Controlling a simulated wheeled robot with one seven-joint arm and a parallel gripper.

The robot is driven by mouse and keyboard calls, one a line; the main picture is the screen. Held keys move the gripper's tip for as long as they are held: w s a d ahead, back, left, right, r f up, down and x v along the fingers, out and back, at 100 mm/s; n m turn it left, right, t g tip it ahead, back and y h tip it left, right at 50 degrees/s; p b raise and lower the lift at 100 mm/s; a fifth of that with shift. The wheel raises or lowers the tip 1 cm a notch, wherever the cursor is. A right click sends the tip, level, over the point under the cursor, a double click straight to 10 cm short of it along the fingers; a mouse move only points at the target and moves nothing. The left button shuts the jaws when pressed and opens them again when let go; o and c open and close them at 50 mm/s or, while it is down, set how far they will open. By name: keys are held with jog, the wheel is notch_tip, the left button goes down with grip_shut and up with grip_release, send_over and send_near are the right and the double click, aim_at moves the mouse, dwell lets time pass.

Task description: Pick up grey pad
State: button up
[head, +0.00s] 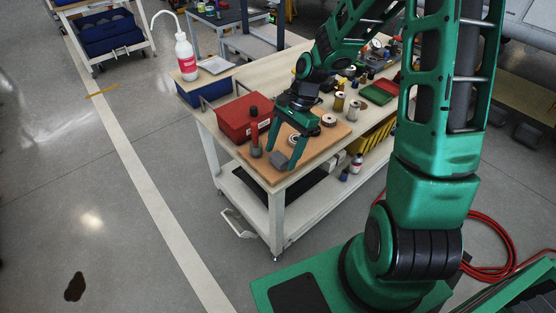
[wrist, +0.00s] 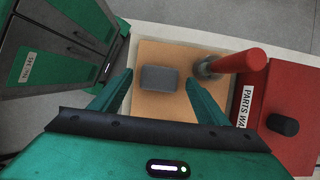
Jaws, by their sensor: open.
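The grey pad (wrist: 159,79) is a small dark grey rounded block. It lies flat on the orange-brown board (wrist: 150,52) at the near corner of the workbench. In the head view the grey pad (head: 279,160) shows just below my gripper's fingers. My gripper (head: 283,160) is open and empty above it, pointing down. In the wrist view my gripper (wrist: 158,92) has one green finger on each side of the pad, with a gap on both sides.
A red-handled tool (wrist: 236,62) stands right of the pad, close to my right finger in the wrist view. A red bin (head: 243,118) is beside it. Tape rolls (head: 328,120), cans and a white squeeze bottle (head: 186,58) also stand on the workbench (head: 300,172).

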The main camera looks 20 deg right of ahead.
aim_at(275, 160)
jog(key=shift+a+f, duration=0.2)
jog(key=shift+f, duration=0.25)
jog(key=c, duration=1.2)
jog(key=shift+r, duration=0.2)
jog(key=shift+r, duration=0.65)
notch_tip(275, 160, up, 3)
jog(key=shift+s+a+f, duration=0.1)
jog(key=s+a+r, duration=0.2)
jog(key=a, duration=0.1)
jog(key=s+a+r, duration=0.2)
jog(key=a, duration=0.1)
jog(key=s+a+r, duration=0.2)
jog(key=a, duration=0.1)
jog(key=shift+a+r, duration=0.3)
jog(key=shift+a, duration=0.1)
